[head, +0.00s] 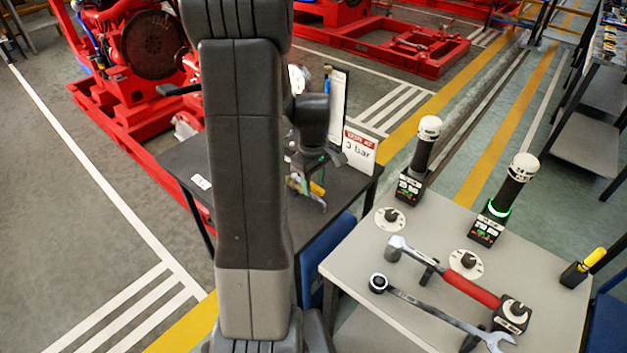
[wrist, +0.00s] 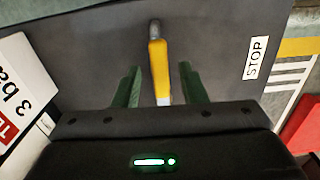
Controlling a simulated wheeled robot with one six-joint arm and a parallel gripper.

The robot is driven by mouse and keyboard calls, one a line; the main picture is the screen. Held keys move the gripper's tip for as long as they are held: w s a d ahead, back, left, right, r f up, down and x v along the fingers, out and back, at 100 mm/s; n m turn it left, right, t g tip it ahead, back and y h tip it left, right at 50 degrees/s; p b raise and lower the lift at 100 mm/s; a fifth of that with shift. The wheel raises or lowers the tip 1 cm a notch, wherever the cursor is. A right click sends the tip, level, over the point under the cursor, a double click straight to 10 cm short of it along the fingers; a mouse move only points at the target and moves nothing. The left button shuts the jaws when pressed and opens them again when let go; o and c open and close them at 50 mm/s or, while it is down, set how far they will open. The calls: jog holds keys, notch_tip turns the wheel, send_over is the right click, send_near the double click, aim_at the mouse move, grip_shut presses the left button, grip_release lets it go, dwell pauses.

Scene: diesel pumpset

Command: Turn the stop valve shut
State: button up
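The stop valve's yellow lever (wrist: 159,70) stands between the two green fingers of my gripper (wrist: 160,84) in the wrist view, with a visible gap on each side. Its grey end points up in the picture. My gripper is open. A white STOP label (wrist: 256,57) lies to the right of the lever on the dark table. In the head view the yellow lever (head: 317,188) shows just below my gripper (head: 318,168), above the dark table (head: 290,225). My arm and gripper hide most of the valve body there.
A "3 bar" sign (head: 359,152) stands close to my gripper on the dark table's right side. A grey table (head: 390,300) at right holds a torque wrench (head: 450,277), a spanner (head: 430,309) and two dark posts with white tops. Red pumpsets stand behind.

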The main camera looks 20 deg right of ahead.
grip_shut()
jog(key=a+m, duration=0.1)
jog(key=m, duration=0.1)
jog(key=a+m, duration=0.1)
jog(key=m, duration=0.1)
jog(key=shift+s+a+b, duration=0.2)
jog(key=shift+s+b, duration=0.1)
jog(key=shift+s, duration=0.1)
jog(key=a+m, duration=0.1)
jog(key=m, duration=0.1)
jog(key=a+m, duration=0.1)
jog(key=shift+a+m, duration=0.1)
jog(key=shift+m, duration=0.3)
jog(key=a+m, duration=0.1)
jog(key=m, duration=0.1)
jog(key=shift+w+a+m, duration=0.25)
jog(key=shift+a+m, duration=0.05)
jog(key=shift+a, duration=0.05)
jog(key=m, duration=0.1)
jog(key=w+a+m, duration=0.1)
jog(key=shift+a+m, duration=0.2)
jog(key=shift+m, duration=0.2)
jog(key=shift+w+a+m, duration=0.45)
jog(key=shift+w+m, duration=0.05)
jog(key=shift+m, duration=0.65)
jog(key=shift+w+a+m, duration=0.45)
jog(key=shift+w+m, duration=0.05)
jog(key=shift+m, duration=0.65)
